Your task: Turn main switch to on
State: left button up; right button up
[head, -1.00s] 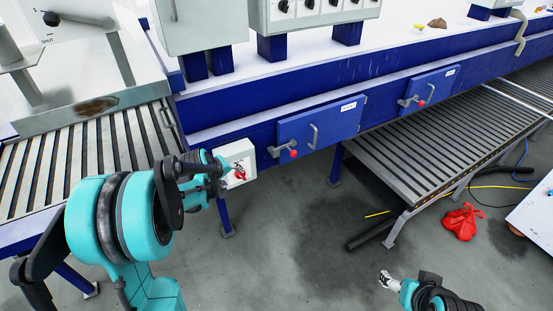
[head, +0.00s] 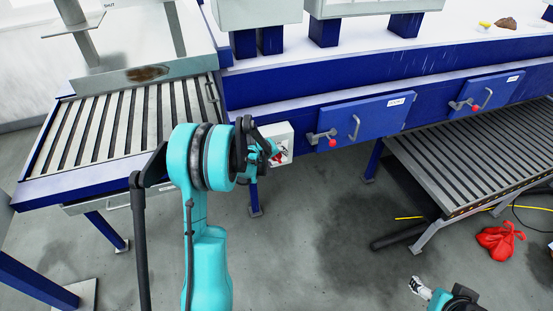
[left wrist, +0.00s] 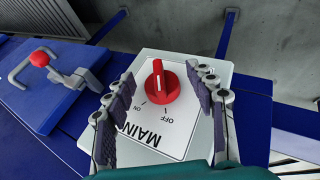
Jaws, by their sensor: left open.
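The main switch is a red knob (left wrist: 160,83) with a white pointer line. It sits on a white plate (left wrist: 178,148) marked MAIN, ON and OFF; I cannot tell which mark the pointer indicates. In the head view its white box (head: 286,130) hangs at the front of the blue machine, with the knob partly hidden by my gripper. My left gripper (left wrist: 160,74) is open, its dark padded fingers on either side of the knob, with gaps showing on both sides. My right gripper (head: 418,287) is low at the bottom right, away from the switch; its jaw state is unclear.
Blue doors (head: 366,117) with grey handles and red knobs are right of the switch. A slatted roller conveyor (head: 125,130) stands at the left and another (head: 480,150) at the right. A red bag (head: 498,241) lies on the floor. The floor below the switch is clear.

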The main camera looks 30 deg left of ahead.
pick_arm(q)
jog(key=c, duration=1.2)
jog(key=shift+o, duration=0.2)
jog(key=shift+d+g, duration=0.1)
jog(key=shift+g, duration=0.2)
jog(key=shift+w+d+r+m+g+y, duration=0.15)
jog(key=shift+m+g+y, duration=0.15)
jog(key=shift+g+y, duration=0.45)
jog(key=shift+w+m+g+y, duration=0.15)
jog(key=shift+m+g+y, duration=0.15)
jog(key=shift+g+y, duration=0.6)
jog(key=shift+w+d+f+m+g+y+b, duration=0.15)
jog(key=shift+g+y+b, duration=0.25)
jog(key=shift+g+y, duration=0.2)
jog(key=shift+f+m+g+y+b, duration=0.1)
jog(key=shift+m+g+y+b, duration=0.05)
jog(key=shift+g+y+b, duration=0.4)
jog(key=shift+r+m+g+y+b, duration=0.1)
jog(key=shift+m+g+y+b, duration=0.35)
jog(key=shift+g+y, duration=0.6)
jog(key=shift+g, duration=0.25)
